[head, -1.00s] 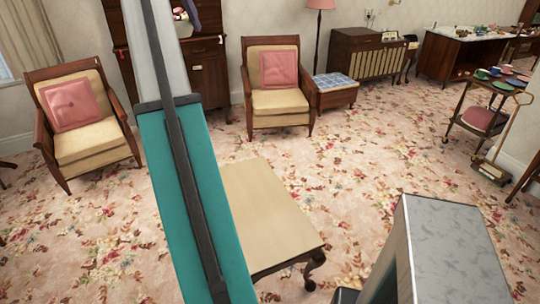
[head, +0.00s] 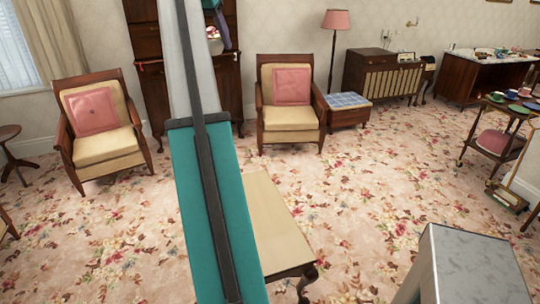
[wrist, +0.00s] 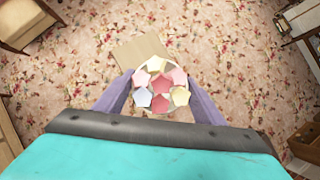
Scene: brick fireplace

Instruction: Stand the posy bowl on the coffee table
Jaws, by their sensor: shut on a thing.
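The posy bowl (wrist: 162,86), with pink, cream, white and yellow flowers, is between the two purple fingers of my gripper (wrist: 160,98) in the wrist view. My gripper is shut on it and holds it in the air. In the head view the bowl (head: 214,36) shows small near the top, beside a finger, in front of the dark cabinet. The coffee table (head: 275,222) has a bare tan top and dark curved legs; my arm hides its left part. In the wrist view its top (wrist: 140,52) shows far below, partly behind the bowl.
Two armchairs with pink cushions stand at the back, one left (head: 100,142) and one centre (head: 290,115). A blue-topped stool (head: 348,105) is beside the centre one. A trolley with cups (head: 492,145) stands right. Floral carpet around the table is open.

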